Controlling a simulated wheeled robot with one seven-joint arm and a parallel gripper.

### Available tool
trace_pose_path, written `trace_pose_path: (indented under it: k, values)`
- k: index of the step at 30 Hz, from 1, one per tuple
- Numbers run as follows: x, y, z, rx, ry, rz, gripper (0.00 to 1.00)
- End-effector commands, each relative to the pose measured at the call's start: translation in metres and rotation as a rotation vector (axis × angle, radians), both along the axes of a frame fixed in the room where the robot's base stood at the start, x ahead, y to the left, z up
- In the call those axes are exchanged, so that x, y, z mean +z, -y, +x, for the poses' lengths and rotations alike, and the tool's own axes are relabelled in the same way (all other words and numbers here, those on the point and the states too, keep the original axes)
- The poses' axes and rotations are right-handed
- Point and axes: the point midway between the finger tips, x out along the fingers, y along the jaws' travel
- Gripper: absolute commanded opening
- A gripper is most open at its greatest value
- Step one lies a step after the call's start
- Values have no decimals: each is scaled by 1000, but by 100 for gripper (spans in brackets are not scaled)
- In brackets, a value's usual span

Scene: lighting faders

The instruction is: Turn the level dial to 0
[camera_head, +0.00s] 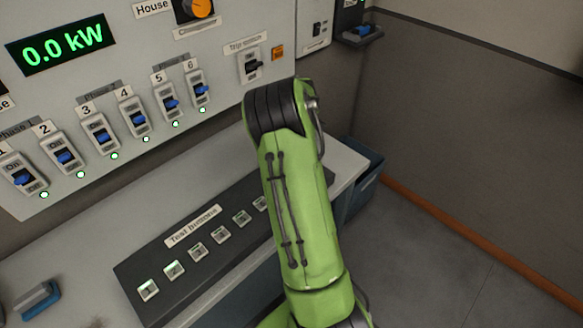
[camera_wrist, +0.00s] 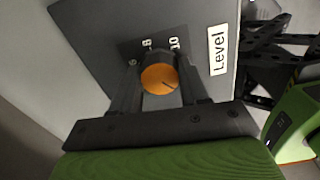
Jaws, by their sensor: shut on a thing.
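The level dial (camera_wrist: 160,79) shows in the wrist view as an orange-faced knob with a dark pointer line, on a grey panel. A white "Level" label (camera_wrist: 217,50) is to its right, and the marks "8" and "10" are printed above it. My gripper (camera_wrist: 158,88) is shut on the dial, with one dark finger on each side of it. The "0" mark does not show; the fingers and palm cover part of the scale. In the head view my green arm reaches away, and the gripper and level dial are not visible there.
A dark box of test buttons (camera_head: 197,250) lies beside my arm. The floor at right (camera_head: 440,250) is clear.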

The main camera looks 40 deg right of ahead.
Motion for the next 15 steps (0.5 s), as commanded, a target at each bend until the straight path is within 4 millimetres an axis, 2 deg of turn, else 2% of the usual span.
trace_pose_path:
  k: [6,15]
  values:
    - [1,0,1,81,5,-2,14]
    - [1,0,1,115,4,-2,14]
